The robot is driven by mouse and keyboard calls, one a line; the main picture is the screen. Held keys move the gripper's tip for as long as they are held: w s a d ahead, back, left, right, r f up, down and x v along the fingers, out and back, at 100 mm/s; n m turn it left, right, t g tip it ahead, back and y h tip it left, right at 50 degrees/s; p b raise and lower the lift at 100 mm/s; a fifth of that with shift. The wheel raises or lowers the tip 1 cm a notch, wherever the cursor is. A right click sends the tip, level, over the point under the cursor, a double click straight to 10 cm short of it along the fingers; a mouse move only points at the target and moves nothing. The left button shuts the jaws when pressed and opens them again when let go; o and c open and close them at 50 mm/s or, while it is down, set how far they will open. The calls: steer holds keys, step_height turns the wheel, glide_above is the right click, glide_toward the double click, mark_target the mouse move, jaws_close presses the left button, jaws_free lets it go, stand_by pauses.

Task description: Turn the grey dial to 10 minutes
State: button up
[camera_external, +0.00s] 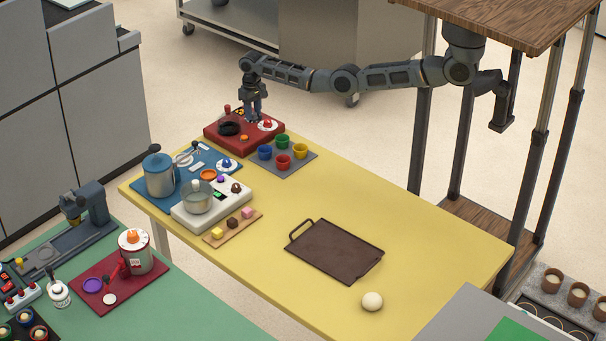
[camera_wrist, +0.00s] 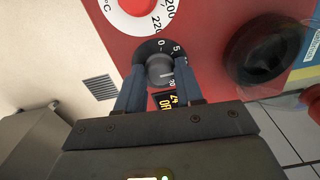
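The grey dial (camera_wrist: 160,70) sits on a black scale disc on the red unit, with 0, 5 and a partly covered 10 readable around it. A pale mark on the dial points roughly right, between 5 and 10; its exact reading is hard to tell. My gripper (camera_wrist: 160,76) has one finger on each side of the dial, and both appear to touch it. In the external view my gripper (camera_external: 254,119) reaches down onto the red unit (camera_external: 215,132) and hides the dial.
A red and white temperature dial (camera_wrist: 135,5) is close to the grey dial. A black round part (camera_wrist: 262,52) lies to its right. A lit display (camera_wrist: 166,101) is partly hidden by my fingers. A grey tray with coloured cups (camera_external: 302,166) stands beside the red unit.

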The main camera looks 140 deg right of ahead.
mark_target(253, 113)
steer(key=o, duration=0.4)
steer(key=shift+o, duration=0.2)
steer(key=shift+r, duration=0.1)
step_height(253, 113, up, 8)
steer(key=shift+f, duration=0.15)
stand_by(0.5)
